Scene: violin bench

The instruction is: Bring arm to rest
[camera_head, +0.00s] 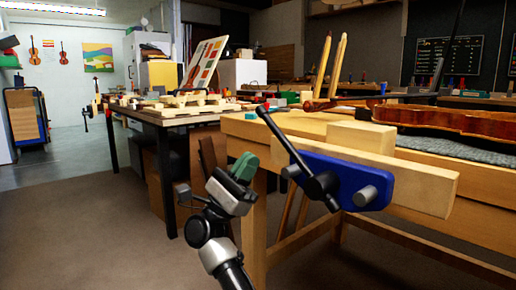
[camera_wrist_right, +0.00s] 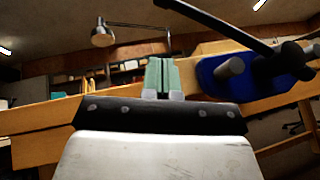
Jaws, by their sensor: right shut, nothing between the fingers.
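My right arm rises from the bottom of the head view. Its right gripper (camera_head: 243,166) has green fingertips and is shut and empty, in front of the left end of the wooden workbench (camera_head: 285,122). In the right wrist view the green fingers (camera_wrist_right: 162,76) are pressed together with nothing between them. The gripper is left of the blue vise (camera_head: 345,182) and appears apart from it. My left gripper is not in view.
The vise's long black handle (camera_head: 283,138) slants close to my gripper. A violin body (camera_head: 450,120) lies on a grey cloth at right. A second table (camera_head: 150,113) with wooden parts stands behind left. Open floor (camera_head: 85,215) lies at left.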

